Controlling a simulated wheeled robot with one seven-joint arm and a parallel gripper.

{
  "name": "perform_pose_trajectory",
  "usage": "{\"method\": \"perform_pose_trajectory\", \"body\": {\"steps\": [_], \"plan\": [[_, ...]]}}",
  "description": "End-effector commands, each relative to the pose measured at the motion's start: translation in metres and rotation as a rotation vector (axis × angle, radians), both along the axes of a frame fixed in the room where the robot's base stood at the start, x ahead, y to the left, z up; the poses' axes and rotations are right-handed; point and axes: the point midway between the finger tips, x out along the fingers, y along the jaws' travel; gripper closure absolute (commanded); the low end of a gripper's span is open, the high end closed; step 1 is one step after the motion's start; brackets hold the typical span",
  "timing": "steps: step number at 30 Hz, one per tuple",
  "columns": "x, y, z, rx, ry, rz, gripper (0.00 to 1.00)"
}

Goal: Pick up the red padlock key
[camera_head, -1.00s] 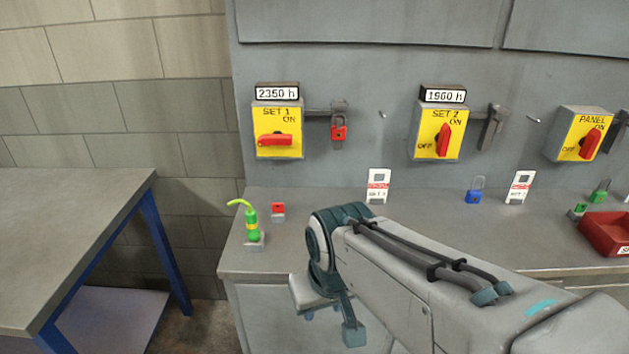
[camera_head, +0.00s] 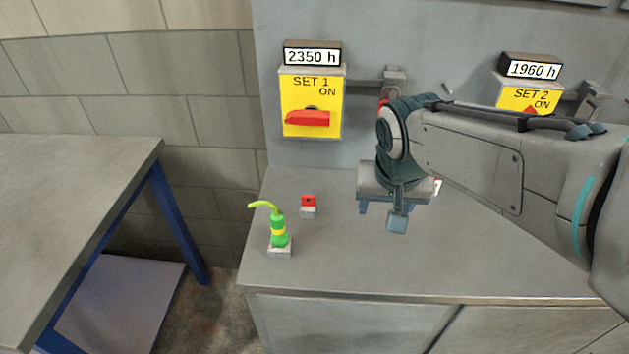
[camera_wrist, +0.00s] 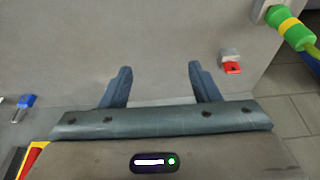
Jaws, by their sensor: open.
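The red key (camera_head: 308,200) is a small red piece on a grey block, lying on the grey counter (camera_head: 350,270) near its left end. It also shows in the wrist view (camera_wrist: 232,68), right of my fingers. My gripper (camera_head: 380,209) is above the counter, to the right of the key and apart from it. In the wrist view my two fingers (camera_wrist: 160,68) are spread with only bare counter between them. The red padlock (camera_head: 383,103) hangs by the SET 1 switch, mostly hidden by my arm.
A green object with a yellow band and curved tip (camera_head: 278,230) stands on a grey block just left of the key. The yellow SET 1 switch box (camera_head: 312,100) is on the wall behind. A blue padlock (camera_wrist: 26,101) shows in the wrist view. The counter front is clear.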

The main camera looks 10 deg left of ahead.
Motion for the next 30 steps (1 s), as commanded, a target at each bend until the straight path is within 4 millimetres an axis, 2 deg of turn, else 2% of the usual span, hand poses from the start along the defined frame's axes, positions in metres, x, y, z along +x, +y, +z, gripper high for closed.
{"method": "perform_pose_trajectory", "body": {"steps": [1,6,9,12,17,27,30], "plan": [[0.012,0.022,0.001,-0.003,-0.008,0.015,0.44],[0.039,0.087,0.008,-0.003,-0.048,0.026,0.44],[0.046,0.119,0.009,0.000,-0.069,0.031,0.44],[0.049,0.141,0.011,0.003,-0.085,0.033,0.44],[0.053,0.157,0.007,0.005,-0.095,0.035,0.44],[0.076,0.158,-0.050,0.004,-0.094,0.033,0.44],[0.081,0.158,-0.061,0.005,-0.095,0.033,0.44]]}}
